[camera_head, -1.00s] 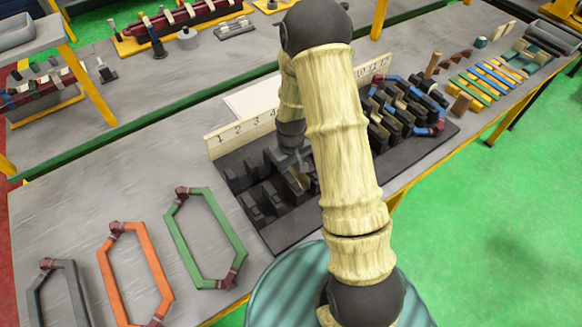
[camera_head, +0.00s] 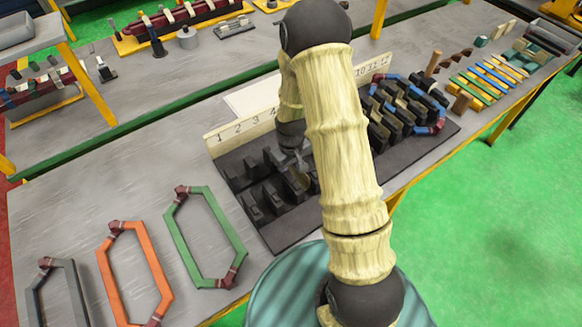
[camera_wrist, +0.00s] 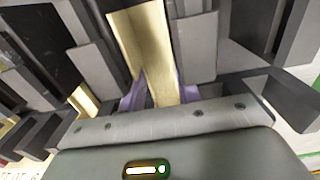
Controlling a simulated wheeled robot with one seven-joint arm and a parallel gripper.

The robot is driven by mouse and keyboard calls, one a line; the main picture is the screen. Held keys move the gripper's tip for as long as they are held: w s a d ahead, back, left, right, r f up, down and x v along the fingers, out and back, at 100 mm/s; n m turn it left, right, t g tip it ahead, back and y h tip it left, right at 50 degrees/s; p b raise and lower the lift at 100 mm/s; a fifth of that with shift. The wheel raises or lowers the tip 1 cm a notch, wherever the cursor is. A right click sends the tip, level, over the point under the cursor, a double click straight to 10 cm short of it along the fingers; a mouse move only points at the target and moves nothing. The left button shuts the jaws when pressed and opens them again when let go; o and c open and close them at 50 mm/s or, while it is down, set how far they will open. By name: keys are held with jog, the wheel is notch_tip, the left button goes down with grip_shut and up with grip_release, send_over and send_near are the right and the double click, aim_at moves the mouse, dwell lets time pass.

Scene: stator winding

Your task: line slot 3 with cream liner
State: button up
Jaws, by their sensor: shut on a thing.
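My gripper (camera_wrist: 160,95) is shut on the cream liner (camera_wrist: 145,45), a pale yellowish strip that runs away from the fingers between two grey stator teeth in the wrist view. I cannot tell how deep the liner sits between the teeth. My arm hides the middle of the block and most of the liner there.
Grey, orange (camera_head: 137,272) and green (camera_head: 205,237) hexagonal coils lie on the table at left. Blue and dark red coils (camera_head: 425,95) sit in the block's right part. Coloured strips (camera_head: 490,78) lie at far right.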

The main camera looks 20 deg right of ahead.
jog(key=shift+f, duration=0.25)
dwell(0.3)
jog(key=o, duration=0.9)
jog(key=shift+c, duration=0.2)
jog(key=shift+r+p, duration=0.6)
jog(key=shift+r, duration=0.3)
notch_tip(320, 180, up, 7)
jog(key=p, duration=0.5)
jog(key=shift+r, duration=0.2)
notch_tip(320, 180, up, 17)
jog(key=b, duration=0.2)
jog(key=shift+r+b, duration=0.2)
jog(key=shift+b, duration=0.15)
dwell(0.3)
